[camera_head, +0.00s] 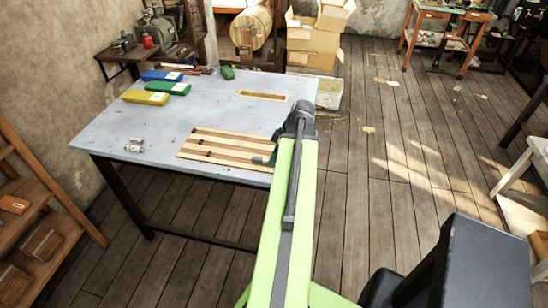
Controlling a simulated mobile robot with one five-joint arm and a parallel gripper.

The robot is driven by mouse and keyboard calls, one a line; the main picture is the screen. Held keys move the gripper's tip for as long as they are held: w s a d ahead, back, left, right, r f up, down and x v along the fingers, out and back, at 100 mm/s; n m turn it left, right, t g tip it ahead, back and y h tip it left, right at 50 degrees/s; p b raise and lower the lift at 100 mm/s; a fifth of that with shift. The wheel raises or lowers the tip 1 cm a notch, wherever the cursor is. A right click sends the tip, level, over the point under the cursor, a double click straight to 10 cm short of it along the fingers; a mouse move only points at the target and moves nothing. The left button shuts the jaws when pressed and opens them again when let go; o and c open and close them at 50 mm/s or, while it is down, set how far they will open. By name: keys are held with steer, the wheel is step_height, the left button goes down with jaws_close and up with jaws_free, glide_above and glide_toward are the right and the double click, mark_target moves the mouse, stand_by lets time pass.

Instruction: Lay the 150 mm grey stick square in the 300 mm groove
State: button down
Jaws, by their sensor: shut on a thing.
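The grooved wooden board (225,147) lies near the front edge of the grey table, with pale strips and darker grooves running across it. Small dark pieces sit on it at the left and back; I cannot tell which groove is the 300 mm one. My gripper (271,157) is low at the board's right end, partly hidden behind my green arm. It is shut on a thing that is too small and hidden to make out. I cannot pick out the 150 mm grey stick with certainty, nor tell whether the held thing touches the board.
On the grey table (205,112) lie yellow (145,97), green (168,88) and blue (161,76) boxes at back left. Small metal pieces (134,146) lie at left. A wood-framed slot (262,95) is at the back. The table's middle is clear.

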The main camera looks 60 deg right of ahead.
steer(key=shift+f, duration=0.4)
steer(key=c, duration=1.3)
jaws_free()
steer(key=shift+o, duration=0.5)
steer(key=o, duration=0.3)
steer(key=shift+s+r, duration=0.1)
